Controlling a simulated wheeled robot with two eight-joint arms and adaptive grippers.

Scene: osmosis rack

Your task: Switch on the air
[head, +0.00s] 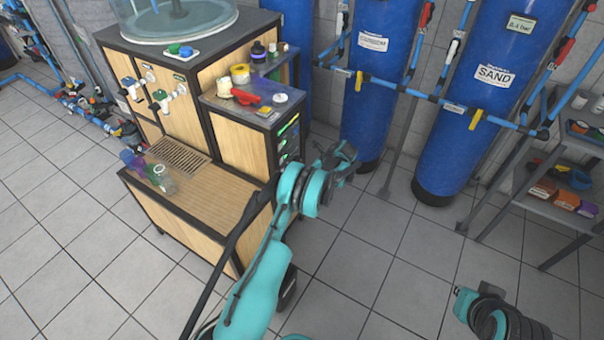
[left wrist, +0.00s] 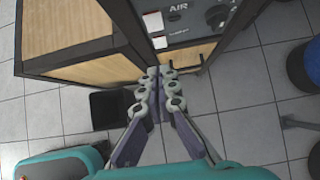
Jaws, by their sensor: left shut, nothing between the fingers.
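The wooden cabinet (head: 236,138) carries a narrow control panel (head: 288,140) with green lights on its right side in the head view. In the left wrist view, a grey panel (left wrist: 190,36) is marked AIR and bears a dark round knob (left wrist: 217,16), at the top of the picture. My left gripper (left wrist: 158,72) is shut and empty, its fingertips just below the panel's lower edge in that picture. I cannot tell whether they touch it. In the head view, my left gripper (head: 340,158) is right of the panel. My right arm's end (head: 500,318) shows at the lower right; its fingers are unclear.
Blue tanks (head: 384,75) with pipes stand behind, one marked SAND. A shelf rack (head: 560,170) with colored boxes is at the right. Tiled floor is free in front.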

